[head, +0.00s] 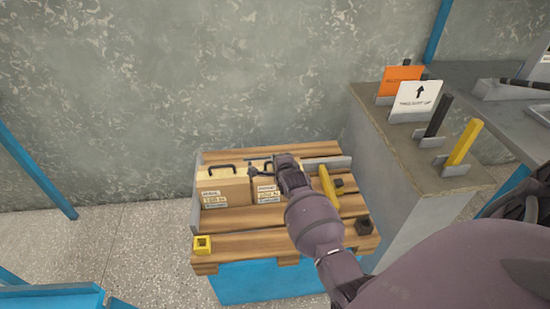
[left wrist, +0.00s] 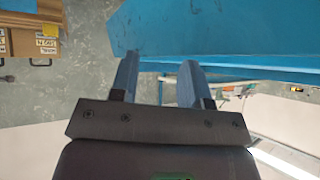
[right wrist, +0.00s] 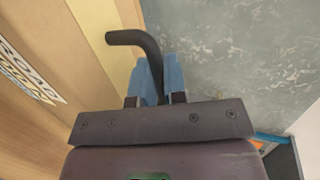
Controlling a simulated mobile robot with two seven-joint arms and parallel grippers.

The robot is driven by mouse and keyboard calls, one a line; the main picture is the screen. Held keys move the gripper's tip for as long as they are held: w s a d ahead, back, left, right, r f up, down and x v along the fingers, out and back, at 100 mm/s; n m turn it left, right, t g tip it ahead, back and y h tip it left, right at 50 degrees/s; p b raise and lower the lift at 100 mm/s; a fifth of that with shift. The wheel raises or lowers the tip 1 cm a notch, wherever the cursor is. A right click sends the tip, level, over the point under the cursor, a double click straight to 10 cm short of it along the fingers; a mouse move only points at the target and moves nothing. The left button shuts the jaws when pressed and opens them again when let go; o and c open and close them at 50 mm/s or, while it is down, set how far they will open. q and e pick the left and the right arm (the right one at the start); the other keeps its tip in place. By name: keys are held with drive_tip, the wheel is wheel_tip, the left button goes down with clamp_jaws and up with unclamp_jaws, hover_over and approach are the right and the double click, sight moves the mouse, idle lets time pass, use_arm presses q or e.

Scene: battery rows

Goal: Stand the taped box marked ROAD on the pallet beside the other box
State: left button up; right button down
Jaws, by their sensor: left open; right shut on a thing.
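Two tan boxes with black handles and white labels show on the wooden pallet (head: 260,243) in the head view. The left box (head: 222,188) stands upright with its handle up. The right box (head: 266,190) stands close beside it, partly hidden by my right arm; whether its base touches the planks I cannot tell. My right gripper (head: 262,170) is shut on the right box's black handle (right wrist: 130,38), clear in the right wrist view. My left gripper (left wrist: 160,65) is open and empty, away from the boxes, and outside the head view.
Metal stops (head: 196,208) edge the pallet. A yellow block (head: 203,244), a yellow piece (head: 328,186) and a dark piece (head: 364,226) are on it. A concrete block (head: 400,165) at right carries orange (head: 400,79) and white (head: 415,97) cards. Front planks are mostly bare.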

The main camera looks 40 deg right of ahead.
drive_tip(key=shift+w+r, duration=0.15)
drive_tip(key=shift+r, duration=0.2)
drive_tip(key=c, duration=1.5)
unclamp_jaws()
drive_tip(key=shift+f, duration=0.3)
drive_tip(key=shift+c, duration=0.2)
drive_tip(key=o, duration=0.4)
use_arm(q)
drive_tip(key=shift+s+r, duration=0.1)
use_arm(e)
drive_tip(key=shift+r, duration=0.15)
